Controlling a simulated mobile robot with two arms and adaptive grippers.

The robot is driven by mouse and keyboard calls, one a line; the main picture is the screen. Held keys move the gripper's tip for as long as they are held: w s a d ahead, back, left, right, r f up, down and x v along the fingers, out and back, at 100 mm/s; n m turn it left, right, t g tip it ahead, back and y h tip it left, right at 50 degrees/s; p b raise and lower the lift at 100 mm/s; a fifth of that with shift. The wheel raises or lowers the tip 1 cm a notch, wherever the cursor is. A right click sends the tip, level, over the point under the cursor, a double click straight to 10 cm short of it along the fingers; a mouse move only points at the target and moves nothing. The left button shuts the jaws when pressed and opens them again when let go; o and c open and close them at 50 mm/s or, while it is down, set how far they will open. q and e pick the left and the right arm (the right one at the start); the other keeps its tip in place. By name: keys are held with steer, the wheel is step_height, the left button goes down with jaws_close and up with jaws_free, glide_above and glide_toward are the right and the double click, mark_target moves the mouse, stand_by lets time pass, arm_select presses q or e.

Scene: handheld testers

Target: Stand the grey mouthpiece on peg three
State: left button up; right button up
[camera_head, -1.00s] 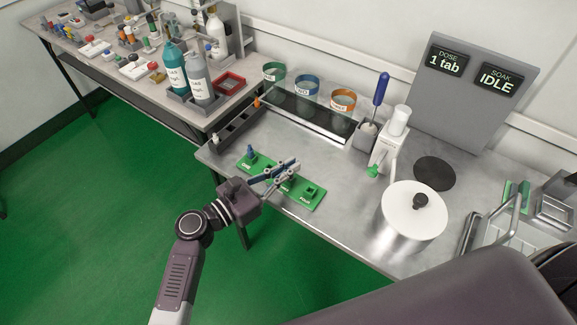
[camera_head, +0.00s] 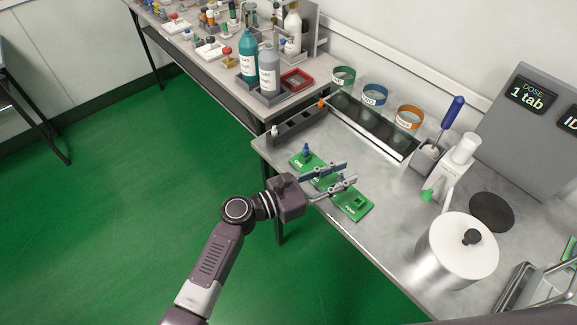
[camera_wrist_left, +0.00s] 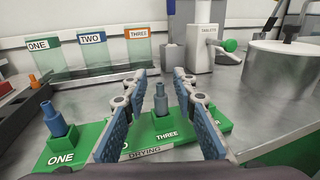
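The grey mouthpiece (camera_wrist_left: 161,100) stands upright at the peg marked three on the green drying board (camera_head: 366,212) in the left wrist view. My left gripper (camera_head: 350,173) is open, reaching low over the board from its near side. In the left wrist view its fingers (camera_wrist_left: 161,76) lie to either side of the mouthpiece, with gaps showing on both sides. In the head view the fingers cover most of peg three and the mouthpiece. A blue mouthpiece (camera_wrist_left: 54,118) stands on peg one. Peg four (camera_head: 358,203) looks empty. My right gripper is not in view.
Behind the board stand three labelled beakers, green (camera_head: 342,78), blue (camera_head: 374,95) and orange (camera_head: 409,117). A tablet dispenser (camera_head: 453,165) and a lidded pot (camera_head: 456,255) stand to the right. A dark compartment tray (camera_head: 283,140) is at the left table end.

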arm_select(q)
step_height(320, 180, up, 4)
steer(key=p, duration=0.2)
steer(key=shift+f+p, duration=0.25)
steer(key=shift+p, duration=0.15)
steer(key=shift+b, duration=0.35)
step_height(320, 180, up, 5)
steer(key=p, duration=0.4)
steer(key=shift+f, duration=0.15)
steer(key=s+a+r+m+g+y+p, duration=0.15)
steer(key=s+r+m+g+y, duration=0.25)
steer(key=s+r+m+g, duration=0.5)
steer(key=s+a+r+m+y+p, duration=0.1)
steer(key=a+m+y, duration=0.4)
steer(key=a, duration=0.4)
steer(key=s+a+r+m+g+y+p, duration=0.1)
steer(key=s+a+m+y+p, duration=0.1)
steer(key=a+m+y, duration=0.4)
steer(key=a+y, duration=0.1)
steer(key=a, duration=0.2)
steer(key=shift+s+a+p, duration=0.15)
steer(key=shift+s+p, duration=0.1)
steer(key=shift+p, duration=0.05)
steer(key=shift+f, duration=0.1)
